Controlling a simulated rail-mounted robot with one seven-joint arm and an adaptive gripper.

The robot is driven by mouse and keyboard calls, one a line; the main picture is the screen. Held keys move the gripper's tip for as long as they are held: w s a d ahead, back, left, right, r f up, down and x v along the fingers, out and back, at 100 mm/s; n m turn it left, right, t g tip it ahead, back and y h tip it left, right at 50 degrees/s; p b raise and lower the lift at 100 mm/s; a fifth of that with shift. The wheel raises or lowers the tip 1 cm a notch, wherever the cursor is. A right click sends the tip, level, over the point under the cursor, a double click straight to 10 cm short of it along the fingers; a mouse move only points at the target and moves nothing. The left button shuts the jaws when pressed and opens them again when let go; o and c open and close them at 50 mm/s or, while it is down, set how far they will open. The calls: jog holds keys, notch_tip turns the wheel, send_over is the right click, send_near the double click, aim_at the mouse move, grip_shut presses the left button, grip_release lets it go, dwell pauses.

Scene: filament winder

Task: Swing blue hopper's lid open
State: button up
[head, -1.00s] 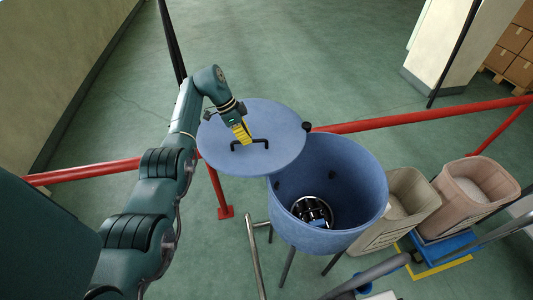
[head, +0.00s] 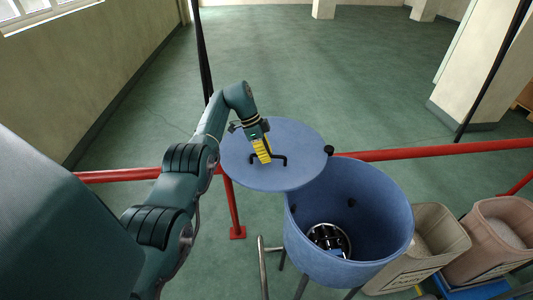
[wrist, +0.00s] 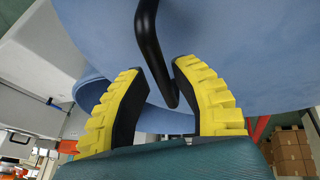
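The blue hopper (head: 385,235) stands open at the right of centre in the head view. Its round blue lid (head: 290,173) is swung out to the left of the mouth, level, overlapping the rim only near a black pivot knob (head: 329,150). The lid's black bar handle (head: 280,156) also shows in the wrist view (wrist: 150,45). My gripper (head: 262,150) is at the left part of this handle. In the wrist view its yellow fingers (wrist: 158,68) stand apart on either side of the handle, with gaps showing. Dark fittings (head: 328,239) show inside the hopper.
A red rail (head: 430,150) runs behind the hopper, with a red post (head: 234,210) below the lid. A beige bin (head: 440,240) and a pinkish bin (head: 495,240) stand right of the hopper. The green floor behind the rail is clear.

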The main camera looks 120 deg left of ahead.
jog(key=shift+o, duration=0.9)
jog(key=shift+s+a+r, duration=0.1)
jog(key=shift+r, duration=0.15)
jog(key=shift+r, duration=0.1)
jog(key=v, duration=0.7)
jog(key=shift+r, duration=0.15)
